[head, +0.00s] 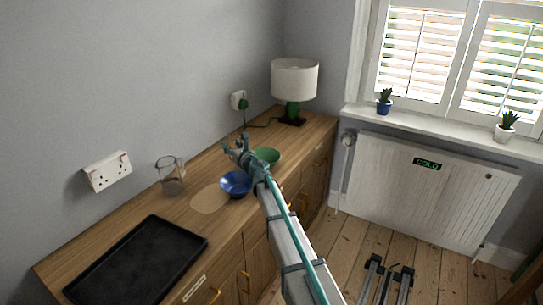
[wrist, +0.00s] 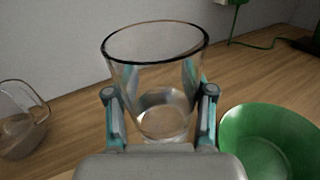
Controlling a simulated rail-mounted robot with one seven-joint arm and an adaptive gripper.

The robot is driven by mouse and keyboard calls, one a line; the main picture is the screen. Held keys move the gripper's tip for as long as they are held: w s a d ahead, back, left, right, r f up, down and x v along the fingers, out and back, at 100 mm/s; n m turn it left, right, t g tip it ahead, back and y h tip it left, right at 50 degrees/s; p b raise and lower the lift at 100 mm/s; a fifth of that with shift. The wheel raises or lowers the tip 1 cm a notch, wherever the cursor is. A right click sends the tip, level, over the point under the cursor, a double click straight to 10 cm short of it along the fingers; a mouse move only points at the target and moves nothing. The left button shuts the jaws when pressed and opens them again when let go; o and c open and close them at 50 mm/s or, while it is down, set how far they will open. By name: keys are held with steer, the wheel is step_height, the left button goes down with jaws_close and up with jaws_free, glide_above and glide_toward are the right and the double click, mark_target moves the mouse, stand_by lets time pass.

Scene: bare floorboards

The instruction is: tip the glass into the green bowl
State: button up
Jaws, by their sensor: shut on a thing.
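My gripper (wrist: 159,94) is shut on a clear glass (wrist: 157,52), one finger on each side. The glass looks roughly upright in the wrist view, with its open rim up. A pale layer shows low in it; I cannot tell whether it is liquid or the thick base. The green bowl (wrist: 268,143) is just right of the glass and apart from it. In the head view the green bowl (head: 267,155) lies just beyond my arm, and my gripper (head: 238,146) is left of it. The glass is hard to make out there.
A blue bowl (head: 236,184) stands near a pale round mat (head: 208,199) on the wooden counter. A clear jug (head: 171,178) stands near the wall, also in the wrist view (wrist: 20,122). A black tray (head: 138,262) lies front left; a lamp (head: 294,80) stands at the far end.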

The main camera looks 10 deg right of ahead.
steer(key=shift+d, duration=0.15)
stand_by(0.3)
steer(key=shift+w+d+r+m+t+p, duration=0.1)
steer(key=shift+d+m+p, duration=0.15)
steer(key=shift+m, duration=0.35)
steer(key=shift+d+r+m+t+p, duration=0.15)
steer(key=shift+d+m+p, duration=0.15)
steer(key=shift+m, duration=0.3)
steer(key=shift+w+d+r+m+t+p, duration=0.1)
steer(key=shift+d+m+p, duration=0.15)
steer(key=shift+m, duration=0.35)
steer(key=m+p, duration=0.2)
steer(key=m, duration=0.1)
steer(key=d+m+t+p, duration=0.1)
steer(key=m+p, duration=0.1)
steer(key=m, duration=0.1)
steer(key=d+m+h+p, duration=0.1)
steer(key=m+p, duration=0.1)
steer(key=m, duration=0.1)
steer(key=shift+w+d+f+m+p, duration=0.2)
steer(key=shift+w+m+p, duration=0.1)
steer(key=shift+m, duration=0.1)
steer(key=shift+r+m+p, duration=0.45)
steer(key=shift+m+p, duration=0.45)
steer(key=shift+p, duration=0.6)
